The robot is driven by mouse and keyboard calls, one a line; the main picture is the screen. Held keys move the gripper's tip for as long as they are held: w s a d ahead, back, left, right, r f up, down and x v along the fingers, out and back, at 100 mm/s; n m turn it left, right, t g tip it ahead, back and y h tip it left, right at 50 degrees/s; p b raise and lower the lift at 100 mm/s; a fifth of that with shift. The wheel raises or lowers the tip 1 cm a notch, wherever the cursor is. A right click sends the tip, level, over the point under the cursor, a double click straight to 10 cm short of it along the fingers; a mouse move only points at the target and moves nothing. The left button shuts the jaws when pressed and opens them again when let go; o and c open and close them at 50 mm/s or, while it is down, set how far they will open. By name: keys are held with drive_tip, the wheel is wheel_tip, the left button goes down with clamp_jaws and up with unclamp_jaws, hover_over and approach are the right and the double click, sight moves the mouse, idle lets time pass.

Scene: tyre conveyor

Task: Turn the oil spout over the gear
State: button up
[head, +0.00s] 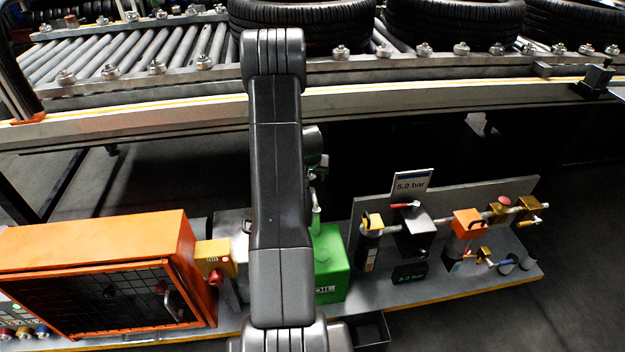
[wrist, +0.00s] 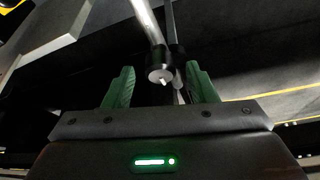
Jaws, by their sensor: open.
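The green oil can (head: 330,268), marked OIL, stands on the bench just right of my arm in the head view. In the wrist view, a silver tube ending in a black collar with a small pale tip, seemingly the spout (wrist: 159,62), comes down between my fingers. My gripper (wrist: 160,70) is open, with one green finger on each side of the collar and a visible gap on both sides. I cannot tell how deep the collar sits between them. Above the can in the head view, narrow green parts are partly hidden by my arm. I cannot make out the gear.
An orange cabinet (head: 95,262) with a mesh front and a yellow switch box (head: 215,258) stand left of my arm. A valve panel (head: 448,205) with a 5.0 bar sign (head: 410,185) stands to the right. The roller conveyor (head: 130,48) with tyres (head: 455,22) runs behind.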

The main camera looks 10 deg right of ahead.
drive_tip(key=shift+x, duration=1.15)
clamp_jaws()
